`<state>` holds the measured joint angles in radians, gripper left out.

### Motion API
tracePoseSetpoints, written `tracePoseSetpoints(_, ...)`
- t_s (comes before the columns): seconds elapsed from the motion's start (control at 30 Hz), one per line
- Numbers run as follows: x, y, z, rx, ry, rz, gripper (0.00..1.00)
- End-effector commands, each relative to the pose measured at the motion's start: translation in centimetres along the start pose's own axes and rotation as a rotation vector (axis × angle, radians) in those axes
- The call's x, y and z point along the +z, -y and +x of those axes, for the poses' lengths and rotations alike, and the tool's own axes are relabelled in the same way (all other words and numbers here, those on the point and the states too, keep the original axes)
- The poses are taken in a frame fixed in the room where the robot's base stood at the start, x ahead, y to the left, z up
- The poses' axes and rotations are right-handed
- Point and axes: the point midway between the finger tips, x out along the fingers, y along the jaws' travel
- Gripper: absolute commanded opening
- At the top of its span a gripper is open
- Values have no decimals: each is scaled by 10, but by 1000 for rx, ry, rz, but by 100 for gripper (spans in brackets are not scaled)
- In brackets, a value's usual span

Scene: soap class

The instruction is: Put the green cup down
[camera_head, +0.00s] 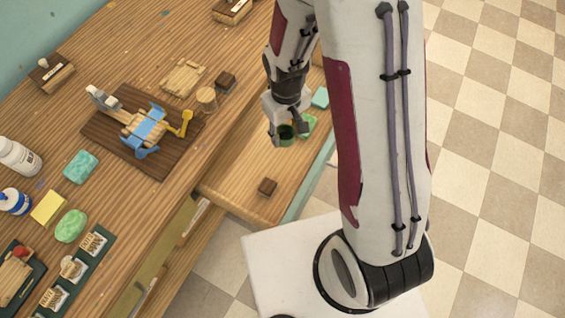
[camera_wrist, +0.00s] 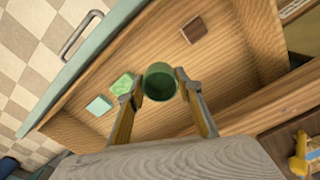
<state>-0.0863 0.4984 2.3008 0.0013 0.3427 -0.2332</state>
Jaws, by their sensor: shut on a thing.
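The green cup (camera_wrist: 160,82) is between the two fingertips of my gripper (camera_wrist: 161,86) in the wrist view, with its open mouth facing the camera. The fingers are shut on its sides. In the head view my gripper (camera_head: 287,128) points down over the open wooden drawer (camera_head: 235,185), and the cup (camera_head: 286,134) shows as a dark green rim between the fingers. I cannot tell whether the cup's base touches the drawer floor.
In the drawer are a green soap (camera_wrist: 122,84), a teal block (camera_wrist: 99,105) and a dark brown block (camera_wrist: 195,29). The drawer floor around the brown block is bare. A brown board (camera_head: 150,163) with a blue-strapped wooden piece lies on the table (camera_head: 150,215).

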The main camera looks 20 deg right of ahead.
Motion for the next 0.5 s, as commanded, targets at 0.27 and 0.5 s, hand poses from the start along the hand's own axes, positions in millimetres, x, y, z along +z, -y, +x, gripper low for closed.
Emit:
tracePoseSetpoints(0.27,14,12,26,0,1,-267,20)
tracePoseSetpoints(0.5,15,14,37,0,0,-482,20)
